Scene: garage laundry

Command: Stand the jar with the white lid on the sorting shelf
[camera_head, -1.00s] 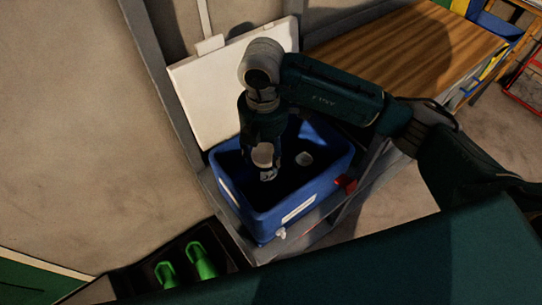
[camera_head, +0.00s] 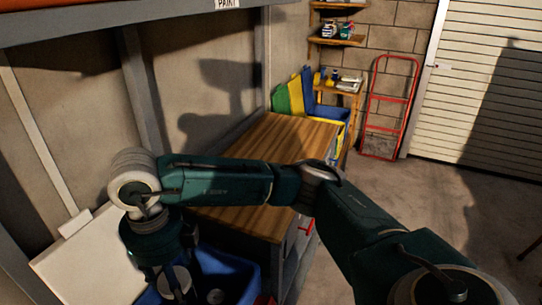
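My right arm crosses the head view from the lower right, and its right gripper (camera_head: 168,270) points down over the blue bin (camera_head: 222,262) at the bottom left. A pale, white-topped jar (camera_head: 178,284) shows between its fingers. The fingertips are cut off by the frame's lower edge, so I cannot tell how firmly they close on it. A shelf (camera_head: 120,12) with a "PAINT" label runs along the top left; I cannot tell whether this is the sorting shelf. My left gripper is not in view.
Another small pale-topped item (camera_head: 215,296) is in the bin. A wooden worktop (camera_head: 275,140) is mostly bare behind my arm. Small wall shelves (camera_head: 338,40) hold containers at the back.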

